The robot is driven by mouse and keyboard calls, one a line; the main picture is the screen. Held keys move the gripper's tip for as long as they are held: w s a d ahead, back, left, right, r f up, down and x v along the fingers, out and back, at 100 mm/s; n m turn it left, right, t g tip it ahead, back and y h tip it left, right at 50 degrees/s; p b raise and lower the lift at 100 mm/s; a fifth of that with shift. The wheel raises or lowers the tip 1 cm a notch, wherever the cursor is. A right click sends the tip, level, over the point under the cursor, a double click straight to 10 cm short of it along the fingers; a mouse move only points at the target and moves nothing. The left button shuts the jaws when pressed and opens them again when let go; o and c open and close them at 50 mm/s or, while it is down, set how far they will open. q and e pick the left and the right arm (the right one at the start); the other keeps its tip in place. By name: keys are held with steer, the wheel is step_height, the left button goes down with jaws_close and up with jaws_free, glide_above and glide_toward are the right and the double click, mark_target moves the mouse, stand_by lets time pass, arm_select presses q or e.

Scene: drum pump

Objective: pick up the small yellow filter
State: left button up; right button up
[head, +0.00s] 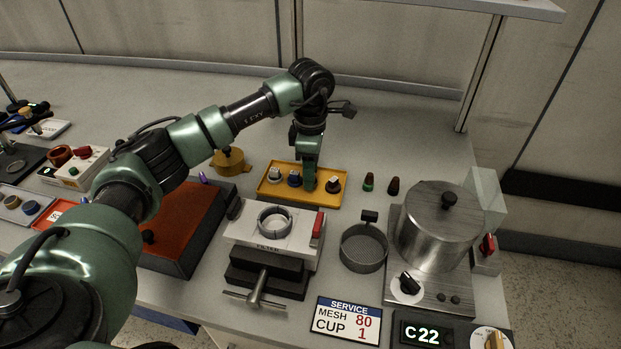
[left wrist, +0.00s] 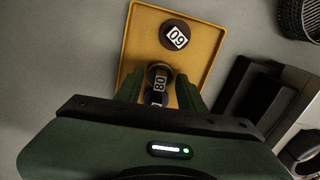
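A yellow tray (head: 265,193) holds several small dark knob-topped pieces with white labels. One of them (head: 333,184) stands at the right, and a blue-based one (head: 294,178) is left of my gripper. My left gripper (head: 309,187) points down over the tray. In the left wrist view its fingers (left wrist: 160,92) are open on either side of a dark piece marked 80 (left wrist: 159,76). Another piece below it is partly hidden by my gripper, and a piece marked 60 (left wrist: 174,35) stands apart. I cannot tell which piece is the yellow filter. My right gripper is not in view.
A filter stand (head: 285,245) with a clamp handle is in front of the tray. A mesh cup (head: 363,249) and a steel pot (head: 440,225) are to the right. A brass lidded pot (head: 229,162) is at the left. A sign (head: 346,320) reads mesh 80, cup 1.

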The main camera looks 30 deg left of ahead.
arm_select(q)
jaws_close()
stand_by(0.3)
